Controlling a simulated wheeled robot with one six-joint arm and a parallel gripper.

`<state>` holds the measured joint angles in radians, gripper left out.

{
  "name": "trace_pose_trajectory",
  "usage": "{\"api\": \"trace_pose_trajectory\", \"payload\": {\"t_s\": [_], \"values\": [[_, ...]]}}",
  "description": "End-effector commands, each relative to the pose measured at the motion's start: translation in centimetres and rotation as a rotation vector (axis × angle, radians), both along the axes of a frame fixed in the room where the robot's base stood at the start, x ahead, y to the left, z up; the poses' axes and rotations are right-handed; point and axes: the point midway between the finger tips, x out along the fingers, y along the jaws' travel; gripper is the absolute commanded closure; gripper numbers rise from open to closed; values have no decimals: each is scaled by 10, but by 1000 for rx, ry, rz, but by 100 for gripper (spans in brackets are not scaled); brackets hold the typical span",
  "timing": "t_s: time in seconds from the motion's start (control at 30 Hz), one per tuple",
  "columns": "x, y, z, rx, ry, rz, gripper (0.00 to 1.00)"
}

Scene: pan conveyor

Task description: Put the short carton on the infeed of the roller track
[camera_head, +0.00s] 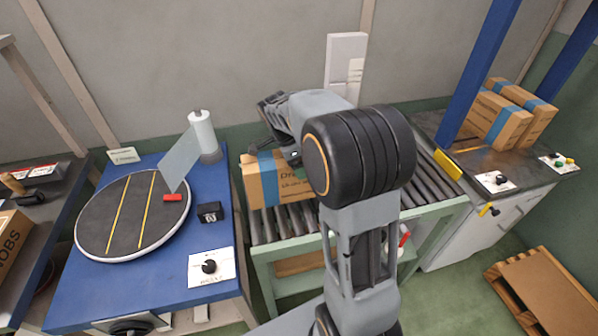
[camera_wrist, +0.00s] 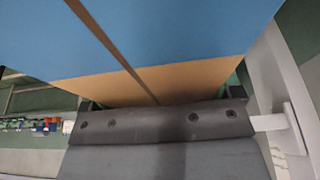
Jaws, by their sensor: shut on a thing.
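A brown cardboard carton (camera_head: 289,186) with a blue band is in my gripper (camera_head: 287,157) at the left end of the roller track (camera_head: 270,227). I cannot tell whether its underside touches the rollers. My gripper is shut on the carton from above, its fingertips mostly hidden by my arm and the carton. In the wrist view, the blue band and brown face of the carton (camera_wrist: 185,82) fill the space beyond my dark gripper body (camera_wrist: 155,124). My arm hides the middle of the track.
A blue table (camera_head: 180,275) with a round turntable (camera_head: 105,225) and a film roll (camera_head: 203,132) stands left of the track. On the right, a dark counter (camera_head: 480,165) bears upright banded cartons (camera_head: 497,118) beside a blue post (camera_head: 477,75). A pallet (camera_head: 545,285) lies on the floor.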

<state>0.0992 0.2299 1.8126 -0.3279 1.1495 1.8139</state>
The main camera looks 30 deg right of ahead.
Motion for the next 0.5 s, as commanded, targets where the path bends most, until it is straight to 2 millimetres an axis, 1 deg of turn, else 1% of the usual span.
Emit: {"api": "trace_pose_trajectory", "payload": {"t_s": [0.2,0.3,0.5], "values": [[0,0,-27,-1,2,0,93],[0,0,-35,-1,0,0,93],[0,0,-40,-1,-1,-1,93]]}}
